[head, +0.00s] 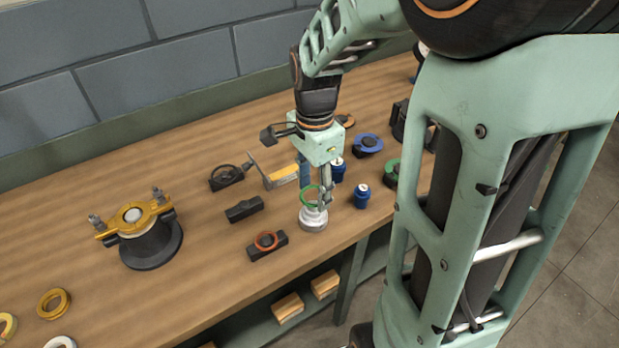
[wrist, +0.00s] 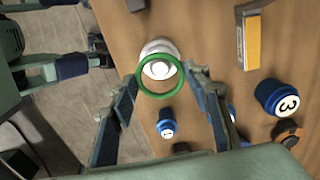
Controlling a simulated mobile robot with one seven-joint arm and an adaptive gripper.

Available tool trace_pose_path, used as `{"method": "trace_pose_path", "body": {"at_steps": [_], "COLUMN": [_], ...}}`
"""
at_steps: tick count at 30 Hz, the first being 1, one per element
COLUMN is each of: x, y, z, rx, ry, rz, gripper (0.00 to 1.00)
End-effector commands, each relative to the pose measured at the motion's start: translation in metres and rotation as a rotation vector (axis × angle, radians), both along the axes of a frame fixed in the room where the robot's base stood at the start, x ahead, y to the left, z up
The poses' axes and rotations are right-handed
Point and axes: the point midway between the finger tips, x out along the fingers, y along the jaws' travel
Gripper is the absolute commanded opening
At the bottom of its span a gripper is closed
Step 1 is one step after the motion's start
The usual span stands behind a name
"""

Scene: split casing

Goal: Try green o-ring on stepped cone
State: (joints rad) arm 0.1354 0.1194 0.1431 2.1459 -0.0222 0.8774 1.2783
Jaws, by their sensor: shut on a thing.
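The green o-ring (head: 303,197) is held between the fingertips of my gripper (head: 316,196). In the wrist view the green o-ring (wrist: 160,96) spans the gap between the fingertips (wrist: 161,76). The white stepped cone (head: 313,222) stands upright on the bench below the ring. In the wrist view the cone (wrist: 158,47) shows through and behind the ring, with its tip inside the ring's outline and slightly off its centre. The ring looks tilted in the head view. I cannot tell whether it touches the cone.
Blue numbered pieces (head: 362,196) stand right of the cone. A black holder with an orange ring (head: 266,240) lies to the left. A yellow-and-grey block (head: 282,177) is behind. A black flanged casing with a yellow clamp (head: 150,240) stands at left. The bench's front edge is close.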

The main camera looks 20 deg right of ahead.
Motion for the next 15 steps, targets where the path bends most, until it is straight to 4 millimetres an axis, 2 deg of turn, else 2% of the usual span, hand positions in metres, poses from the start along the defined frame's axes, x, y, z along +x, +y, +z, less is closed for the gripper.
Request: {"method": "trace_pose_path", "body": {"at_steps": [8,15], "x": [-0.0002,-0.0003], "y": [0.0000,0.0002], "z": [-0.0008,-0.0095], "rx": [0.000,0.000], "ry": [0.000,0.000], "rz": [0.000,0.000], "gripper": [0.35,0.35]}}
